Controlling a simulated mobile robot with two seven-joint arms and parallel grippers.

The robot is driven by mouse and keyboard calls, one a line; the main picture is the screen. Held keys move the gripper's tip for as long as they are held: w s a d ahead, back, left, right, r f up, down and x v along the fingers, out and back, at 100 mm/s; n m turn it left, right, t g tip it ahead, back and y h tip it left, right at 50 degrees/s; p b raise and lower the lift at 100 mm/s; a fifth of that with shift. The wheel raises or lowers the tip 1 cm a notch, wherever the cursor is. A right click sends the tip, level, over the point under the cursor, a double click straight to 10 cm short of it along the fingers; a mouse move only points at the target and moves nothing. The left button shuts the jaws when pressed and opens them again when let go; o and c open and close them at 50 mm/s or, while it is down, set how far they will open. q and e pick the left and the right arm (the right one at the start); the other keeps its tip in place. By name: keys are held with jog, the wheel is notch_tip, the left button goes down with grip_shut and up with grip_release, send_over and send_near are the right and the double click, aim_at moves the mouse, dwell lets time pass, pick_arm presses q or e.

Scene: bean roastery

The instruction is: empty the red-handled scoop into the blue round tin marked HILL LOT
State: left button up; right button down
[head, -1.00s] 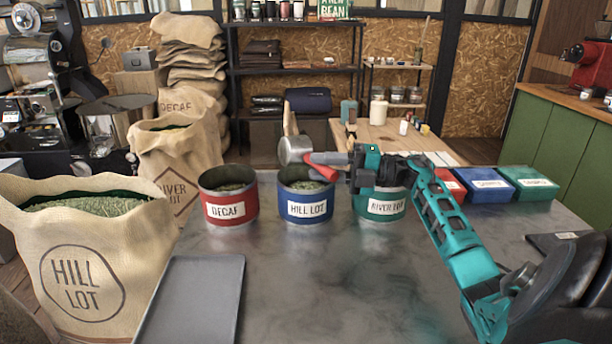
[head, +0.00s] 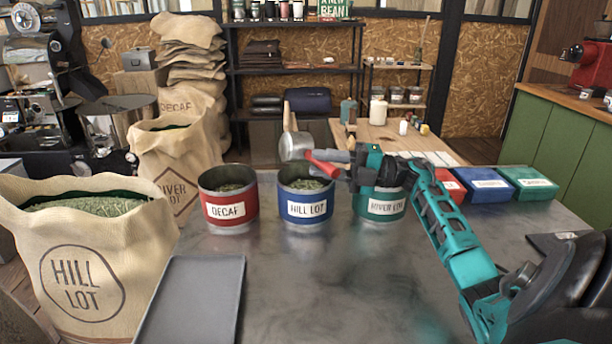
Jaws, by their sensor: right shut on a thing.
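The blue round tin marked HILL LOT (head: 306,211) stands upright on the grey table, with greenish beans showing inside. The red-handled scoop has a metal bowl (head: 296,146) above the tin's back rim and a red handle (head: 322,165) over the tin's right side. The bowl appears tilted; its inside is hidden from me. My right gripper (head: 340,166) is shut on the scoop's handle, above and between the blue tin and the green tin. My left gripper is not in view.
A red DECAF tin (head: 230,212) stands left of the blue tin and a green tin (head: 380,207) right of it. A grey tray (head: 192,300) lies front left. The HILL LOT sack (head: 85,270) stands at left. The table's middle front is clear.

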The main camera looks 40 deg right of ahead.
jog(key=shift+d+r+m+t+y, duration=0.25)
jog(key=shift+r+m+t+y, duration=0.15)
jog(key=shift+r+t+y, duration=0.15)
dwell(0.9)
